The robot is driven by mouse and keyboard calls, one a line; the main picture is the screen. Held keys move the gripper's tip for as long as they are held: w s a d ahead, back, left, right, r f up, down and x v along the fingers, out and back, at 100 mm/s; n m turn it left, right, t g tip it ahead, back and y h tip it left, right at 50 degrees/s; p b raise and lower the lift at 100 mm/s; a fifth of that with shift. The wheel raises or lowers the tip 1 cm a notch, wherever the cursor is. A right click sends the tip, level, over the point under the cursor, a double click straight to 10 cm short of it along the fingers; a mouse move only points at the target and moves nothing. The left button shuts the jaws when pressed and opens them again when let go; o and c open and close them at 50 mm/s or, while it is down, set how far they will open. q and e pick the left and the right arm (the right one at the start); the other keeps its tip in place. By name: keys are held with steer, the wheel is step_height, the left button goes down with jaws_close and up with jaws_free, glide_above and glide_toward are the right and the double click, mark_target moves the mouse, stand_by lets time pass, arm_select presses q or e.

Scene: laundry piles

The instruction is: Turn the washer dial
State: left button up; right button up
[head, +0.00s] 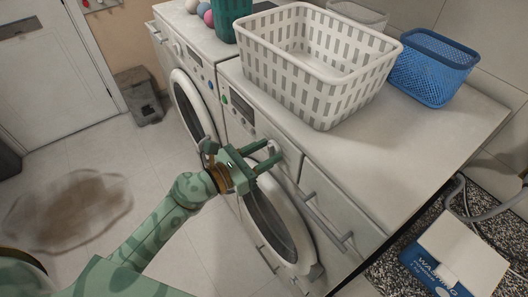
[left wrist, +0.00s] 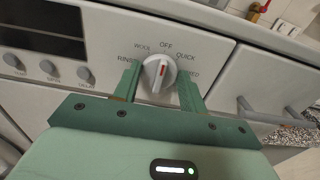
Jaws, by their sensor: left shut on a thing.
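The washer dial (left wrist: 159,73) is a round white knob with a red mark, on the washer's pale front panel. Its red mark stands nearly upright, below the word OFF. The labels RINSE, WOOL and QUICK are readable around it, and another label at the right is partly covered. My left gripper (head: 268,156) reaches the panel of the near washer (head: 305,180) in the head view. In the left wrist view the green fingers (left wrist: 158,88) stand on either side of the dial, shut on it. My right gripper is not in view.
A white laundry basket (head: 300,85) and a blue mesh basket (head: 432,72) stand on the worktop. A bar handle (head: 325,222) sticks out right of the gripper. A washing powder box (head: 455,262) stands at lower right. A brown puddle-like patch (head: 70,210) lies on the floor.

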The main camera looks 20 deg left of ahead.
arm_select(q)
steer(key=shift+r+n+p, duration=0.1)
steer(key=shift+n+p, duration=0.45)
steer(key=shift+n, duration=0.55)
steer(key=shift+w+a+f+n+p, duration=0.1)
steer(key=shift+n+p, duration=1.45)
steer(key=shift+n, duration=2.05)
steer(key=shift+a+f+n+p, duration=0.15)
steer(key=shift+n+p, duration=1.35)
steer(key=shift+n, duration=2.1)
steer(key=shift+w+d+f+n+p, duration=0.1)
steer(key=shift+n+p, duration=1.45)
steer(key=shift+n, duration=2.05)
steer(key=o, duration=0.9)
steer(key=shift+f, duration=0.1)
steer(key=shift+o, duration=0.2)
steer(key=shift+s, duration=0.1)
